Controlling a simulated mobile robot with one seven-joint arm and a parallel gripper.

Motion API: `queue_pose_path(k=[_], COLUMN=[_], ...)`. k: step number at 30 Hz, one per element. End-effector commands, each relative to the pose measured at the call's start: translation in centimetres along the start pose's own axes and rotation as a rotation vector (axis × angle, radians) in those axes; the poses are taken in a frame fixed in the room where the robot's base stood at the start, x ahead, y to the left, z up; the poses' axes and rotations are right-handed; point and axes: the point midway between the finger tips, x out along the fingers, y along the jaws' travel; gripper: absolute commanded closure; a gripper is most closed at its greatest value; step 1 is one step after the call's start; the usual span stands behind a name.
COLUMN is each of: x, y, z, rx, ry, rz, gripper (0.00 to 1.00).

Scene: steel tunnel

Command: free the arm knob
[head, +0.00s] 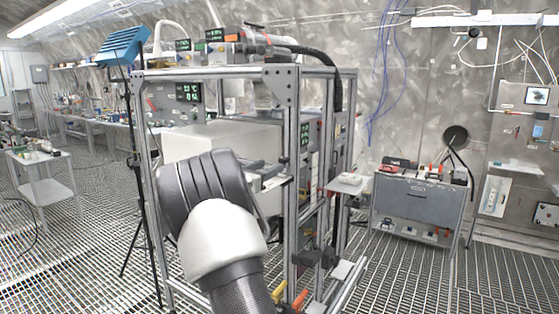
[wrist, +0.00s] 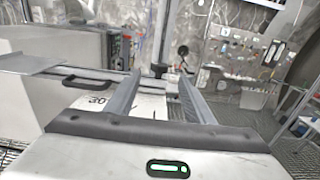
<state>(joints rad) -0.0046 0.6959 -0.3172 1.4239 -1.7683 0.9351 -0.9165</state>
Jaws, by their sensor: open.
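In the wrist view my gripper (wrist: 159,74) is open, its two long grey fingers pointing forward with a wide gap and nothing held between them. A dark knob-like piece (wrist: 160,70) on an upright post shows between the fingertips, beyond or near them; I cannot tell whether it is the arm knob or how far off it is. No contact with the fingers is visible. In the head view my arm covers the front of the metal frame rack (head: 292,150), and the gripper is mostly hidden behind it.
A black handle (wrist: 88,78) and a white surface with printed marks lie left of and below the fingers. A grey cabinet with tools on top (head: 418,200) stands to the right. A blue lamp on a tripod (head: 124,46) stands left of the rack. The grated floor at right is open.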

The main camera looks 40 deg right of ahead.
Motion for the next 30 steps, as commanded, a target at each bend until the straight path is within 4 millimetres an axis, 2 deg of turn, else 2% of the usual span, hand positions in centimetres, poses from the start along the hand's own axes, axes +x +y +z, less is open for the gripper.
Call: queue_pose_path(k=[1,6,12,24,30], x=[1.3,4.6,7.0,7.7,7.7], y=[-0.1,-0.1,-0.1,0.0,0.0], z=[0.1,0.1,0.1,0.0,0.0], rx=[0.000,0.001,0.001,0.001,0.001], ry=[0.000,0.000,0.000,0.001,0.001], rz=[-0.004,-0.003,-0.001,0.000,0.000], gripper=[0.52,0.52,0.52,0.52,0.85])
